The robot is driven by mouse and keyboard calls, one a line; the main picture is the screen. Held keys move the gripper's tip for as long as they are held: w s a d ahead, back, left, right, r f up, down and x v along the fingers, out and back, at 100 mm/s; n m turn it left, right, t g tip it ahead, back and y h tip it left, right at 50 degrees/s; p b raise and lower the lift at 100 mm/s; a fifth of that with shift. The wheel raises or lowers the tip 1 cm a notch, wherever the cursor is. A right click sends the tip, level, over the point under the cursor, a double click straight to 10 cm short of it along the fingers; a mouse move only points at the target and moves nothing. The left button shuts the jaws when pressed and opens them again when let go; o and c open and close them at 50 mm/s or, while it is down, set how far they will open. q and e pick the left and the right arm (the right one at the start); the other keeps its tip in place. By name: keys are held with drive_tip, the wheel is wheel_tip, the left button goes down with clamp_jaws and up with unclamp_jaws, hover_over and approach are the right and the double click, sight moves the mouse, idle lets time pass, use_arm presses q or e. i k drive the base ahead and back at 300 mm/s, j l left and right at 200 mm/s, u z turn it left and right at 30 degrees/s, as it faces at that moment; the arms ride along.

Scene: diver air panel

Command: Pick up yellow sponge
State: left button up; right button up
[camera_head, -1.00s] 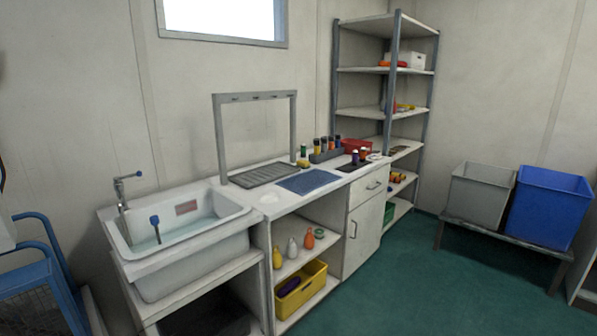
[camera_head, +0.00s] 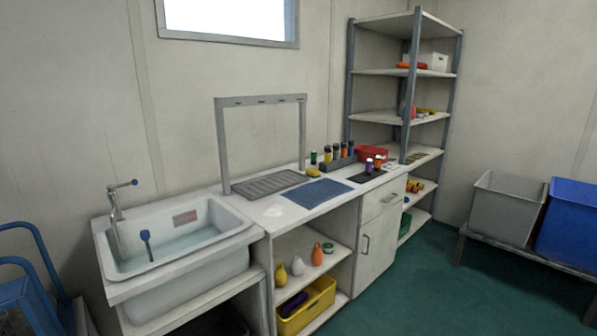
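A small yellow sponge (camera_head: 313,173) lies on the white counter (camera_head: 262,213). It sits just behind the blue mat (camera_head: 318,193), to the right of the grey drain rack (camera_head: 270,183) and in front of a small green bottle (camera_head: 313,158). It is small in the picture, and nothing covers it. Neither of my grippers shows in the head view.
A sink with water (camera_head: 165,245) is at the left of the counter. A yellow crate (camera_head: 322,308) and several bottles stand on the shelves below. A blue cart (camera_head: 28,290) is at lower left. Grey (camera_head: 507,207) and blue bins (camera_head: 570,222) stand at right. Green floor (camera_head: 430,300) lies open.

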sight(313, 173)
drive_tip(key=i+l+u, duration=0.2)
drive_tip(key=i+l, duration=0.15)
drive_tip(key=i+l+u, duration=0.45)
drive_tip(key=i+l, duration=0.2)
drive_tip(key=l, duration=0.3)
drive_tip(key=i+l+u, duration=0.25)
drive_tip(key=l, duration=0.25)
drive_tip(key=i+l+u, duration=0.2)
drive_tip(key=l, duration=0.35)
drive_tip(key=i+l+u, duration=0.2)
drive_tip(key=l, duration=0.4)
drive_tip(key=i+l+u, duration=0.1)
drive_tip(key=l+u, duration=0.15)
drive_tip(key=l, duration=0.35)
drive_tip(key=i+l+u, duration=0.2)
drive_tip(key=l, duration=0.45)
drive_tip(key=k, duration=0.1)
